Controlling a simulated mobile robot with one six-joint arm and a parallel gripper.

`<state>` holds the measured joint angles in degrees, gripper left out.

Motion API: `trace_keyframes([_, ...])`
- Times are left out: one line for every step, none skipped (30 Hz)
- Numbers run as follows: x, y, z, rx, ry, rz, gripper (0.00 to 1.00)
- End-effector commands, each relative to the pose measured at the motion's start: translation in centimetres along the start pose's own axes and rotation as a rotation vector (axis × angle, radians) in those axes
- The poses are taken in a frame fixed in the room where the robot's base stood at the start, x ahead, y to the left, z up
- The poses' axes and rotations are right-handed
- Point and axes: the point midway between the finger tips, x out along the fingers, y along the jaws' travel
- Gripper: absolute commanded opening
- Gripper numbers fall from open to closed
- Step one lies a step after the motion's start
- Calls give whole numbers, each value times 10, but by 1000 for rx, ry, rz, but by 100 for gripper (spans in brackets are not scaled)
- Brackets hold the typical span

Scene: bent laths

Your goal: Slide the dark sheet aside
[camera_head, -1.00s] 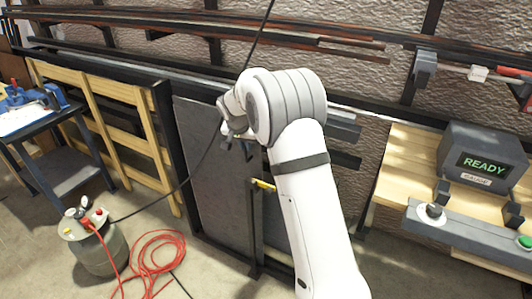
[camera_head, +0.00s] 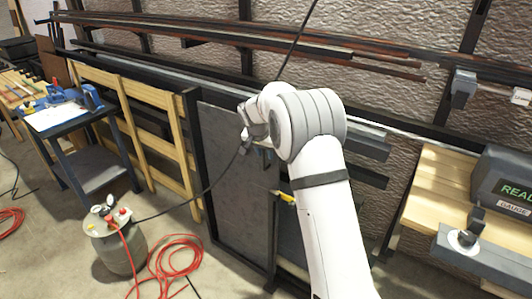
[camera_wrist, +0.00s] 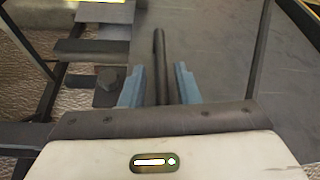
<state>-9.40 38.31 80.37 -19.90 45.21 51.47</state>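The dark sheet (camera_head: 228,180) stands upright in the rack, left of my arm in the head view. It fills much of the right side in the wrist view (camera_wrist: 225,55). My gripper (camera_wrist: 159,88) has blue fingers set apart, with a dark round bar (camera_wrist: 160,50) between them. Gaps show between the bar and both fingers, so the gripper looks open around or above the bar. In the head view my gripper (camera_head: 254,140) is in front of the sheet's upper right part, and my wrist partly hides its fingers.
Dark laths (camera_wrist: 95,47) stick out left of the bar in the wrist view. A black cable (camera_head: 200,193) crosses the sheet. A bench with a gauge (camera_head: 505,185) stands at right.

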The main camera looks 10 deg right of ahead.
Motion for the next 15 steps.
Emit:
trace_keyframes([0, 0, 0, -1, 0, 0, 33])
trace_keyframes([0, 0, 0, -1, 0, 0, 33])
trace_keyframes([0, 0, 0, -1, 0, 0, 33])
trace_keyframes([0, -1, 1, -1, -1, 0, 33])
trace_keyframes([0, -1, 1, -1, -1, 0, 33])
trace_keyframes([0, -1, 1, -1, -1, 0, 33])
trace_keyframes([-1, -1, 1, -1, -1, 0, 33])
trace_keyframes([-1, -1, 1, -1, -1, -1, 33])
trace_keyframes([-3, -1, 1, -1, 0, -1, 33])
trace_keyframes([-5, -1, 1, -1, 0, -1, 33])
trace_keyframes([-8, -1, 1, -1, 0, -1, 33])
trace_keyframes([-13, -1, 0, -1, 1, -2, 33])
trace_keyframes([-18, -1, 0, -1, 2, -3, 33])
trace_keyframes([-23, -1, 0, -1, 2, -3, 33])
trace_keyframes([-30, -1, 0, 0, 1, -3, 33])
